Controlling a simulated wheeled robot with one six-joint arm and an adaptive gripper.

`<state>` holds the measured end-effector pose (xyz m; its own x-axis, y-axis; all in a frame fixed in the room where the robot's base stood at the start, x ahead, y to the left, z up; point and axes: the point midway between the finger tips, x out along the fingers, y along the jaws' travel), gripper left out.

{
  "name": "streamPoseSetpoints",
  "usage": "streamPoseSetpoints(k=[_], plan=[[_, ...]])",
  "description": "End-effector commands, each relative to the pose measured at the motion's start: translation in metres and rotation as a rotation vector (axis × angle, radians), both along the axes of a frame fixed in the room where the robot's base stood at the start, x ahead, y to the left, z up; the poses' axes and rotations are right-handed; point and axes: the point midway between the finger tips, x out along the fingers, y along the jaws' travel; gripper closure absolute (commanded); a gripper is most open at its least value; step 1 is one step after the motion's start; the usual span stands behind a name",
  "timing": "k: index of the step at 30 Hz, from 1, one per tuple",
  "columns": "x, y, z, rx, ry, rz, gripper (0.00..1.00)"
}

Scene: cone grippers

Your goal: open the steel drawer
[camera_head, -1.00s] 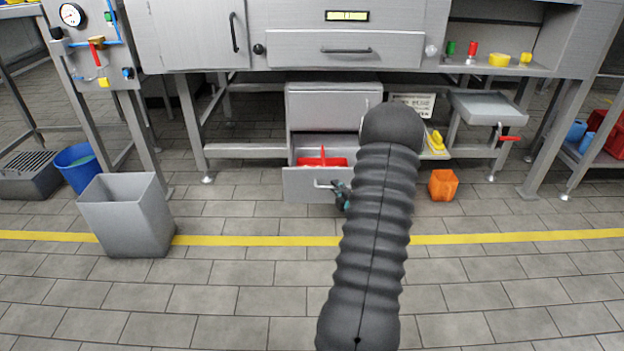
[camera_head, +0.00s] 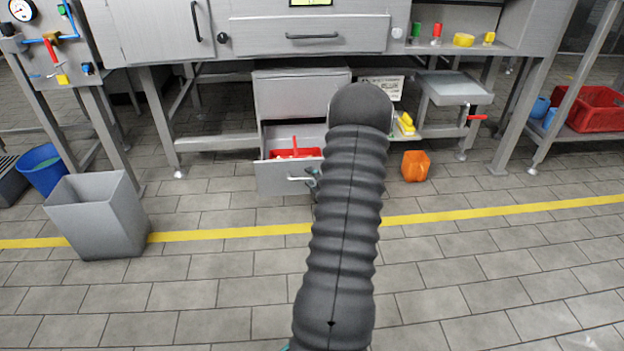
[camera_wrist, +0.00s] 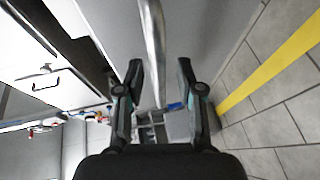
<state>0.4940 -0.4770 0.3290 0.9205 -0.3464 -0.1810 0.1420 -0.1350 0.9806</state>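The steel drawer (camera_head: 270,181) is the lower one of a small grey cabinet (camera_head: 302,96) under the bench. It stands pulled out, and its inside shows. A red container (camera_head: 297,153) lies inside it. The drawer's bar handle (camera_head: 296,179) is on its front. My gripper (camera_head: 313,181) is at the right end of the handle, mostly hidden behind my arm. In the wrist view, my gripper (camera_wrist: 160,76) has its fingers apart, with the handle bar (camera_wrist: 153,35) running between them. The bar is nearer the left finger; I cannot tell whether they touch.
A grey bin (camera_head: 97,215) stands on the floor at left, beside a blue bucket (camera_head: 42,169). An orange container (camera_head: 415,166) is on the floor right of the drawer. The upper wide drawer (camera_head: 310,36) is shut. Tiled floor in front is clear.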

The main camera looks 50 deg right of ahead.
Motion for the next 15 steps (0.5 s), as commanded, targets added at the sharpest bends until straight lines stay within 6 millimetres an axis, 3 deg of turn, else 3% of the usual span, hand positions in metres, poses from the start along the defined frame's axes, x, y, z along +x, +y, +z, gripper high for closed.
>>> streamPoseSetpoints(k=[7,15], plan=[[-0.01,0.003,0.002,-0.001,-0.001,0.0,0.63],[-0.057,0.019,0.011,0.001,0.0,-0.006,0.63]])
